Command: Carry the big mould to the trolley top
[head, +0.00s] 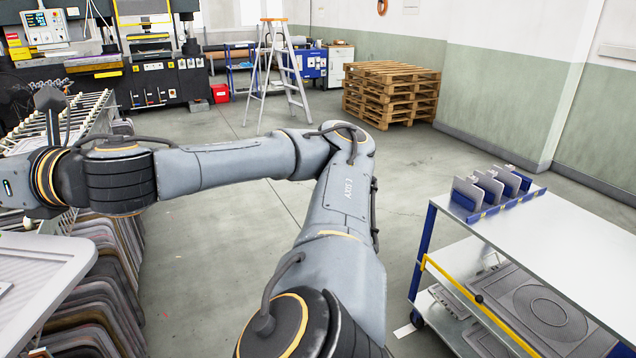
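The trolley stands at the right in the head view, with a pale flat top (570,235) on a blue frame. Its top is bare apart from a blue rack at its far end. On its lower shelf lies a large grey mould-like plate (545,312) with a round ringed recess. A large pale grey panel with a raised rim (45,275) is cut off at the lower left. I cannot tell which piece is the big mould. One grey arm of mine rises from the bottom centre and bends to the left edge. Neither gripper shows.
The blue rack (492,207) holds several upright grey plates. Several grey moulds (105,290) stand on edge at the left, beneath a roller rail. A yellow bar (460,288) runs along the trolley's side. Pallets (390,93) and a stepladder (280,70) stand farther back. The middle floor is clear.

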